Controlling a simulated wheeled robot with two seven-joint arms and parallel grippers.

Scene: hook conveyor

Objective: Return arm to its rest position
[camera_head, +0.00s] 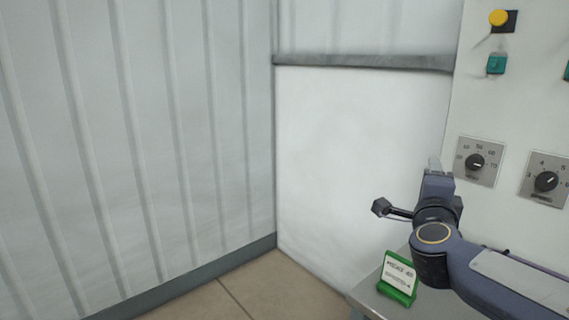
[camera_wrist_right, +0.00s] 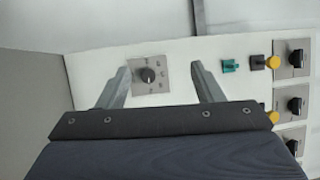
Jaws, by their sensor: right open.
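My right arm comes in from the lower right in the head view, bent upward in front of the white control panel (camera_head: 457,105). My right gripper (camera_head: 434,163) is at the top of that arm, near the panel's left edge. In the right wrist view, the right gripper (camera_wrist_right: 160,75) has its two fingers spread wide apart with nothing between them. A dial with a black knob (camera_wrist_right: 148,75) shows in the gap between the fingers, on the panel beyond. I cannot tell whether the fingers touch the panel. My left gripper is not in view.
Two dials (camera_head: 475,162) (camera_head: 547,181), a yellow button (camera_head: 498,18) and a teal switch (camera_head: 496,63) are on the panel. A green-framed sign (camera_head: 398,277) stands on a grey table (camera_head: 372,300) below my arm. Corrugated wall (camera_head: 140,140) and open floor (camera_head: 245,290) lie left.

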